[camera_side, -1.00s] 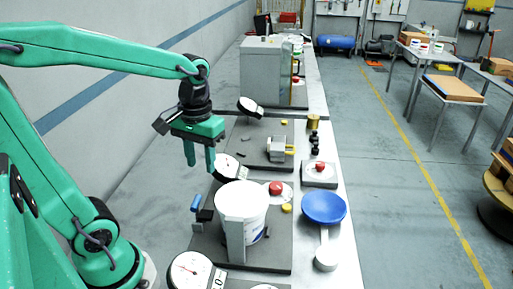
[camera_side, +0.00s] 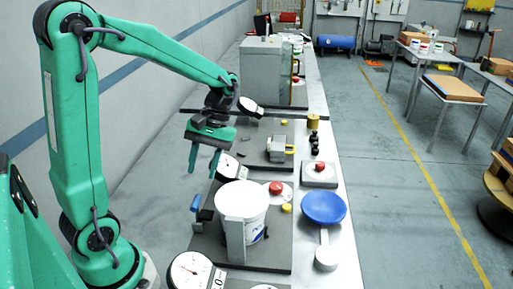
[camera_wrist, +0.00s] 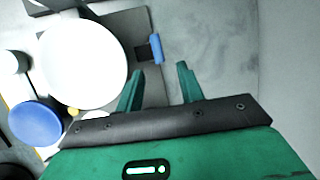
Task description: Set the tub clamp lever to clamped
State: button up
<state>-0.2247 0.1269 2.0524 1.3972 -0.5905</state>
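The white tub (camera_side: 242,203) stands upright in its fixture on a dark base plate (camera_side: 207,250). In the wrist view the tub (camera_wrist: 85,62) is a white disc at left. The clamp lever has a blue handle (camera_side: 195,202) at the tub's left side in the side view. The handle also shows in the wrist view (camera_wrist: 157,48), just beyond my fingertips. My gripper (camera_side: 203,173) is open and empty, its fingers pointing down above the lever area. In the wrist view my gripper (camera_wrist: 160,72) has a clear gap between its fingers. No contact with the lever is visible.
A dial gauge (camera_side: 228,166) stands behind the tub, and another dial (camera_side: 190,269) is in front. A red button (camera_side: 276,188) and a blue bowl (camera_side: 323,207) are to the right. A grey cabinet (camera_side: 265,75) stands farther back. Bare bench lies left of the base plate.

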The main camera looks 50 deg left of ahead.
aim_at(196, 199)
jog(key=shift+x, duration=3.75)
jog(key=shift+d, duration=0.15)
grip_shut()
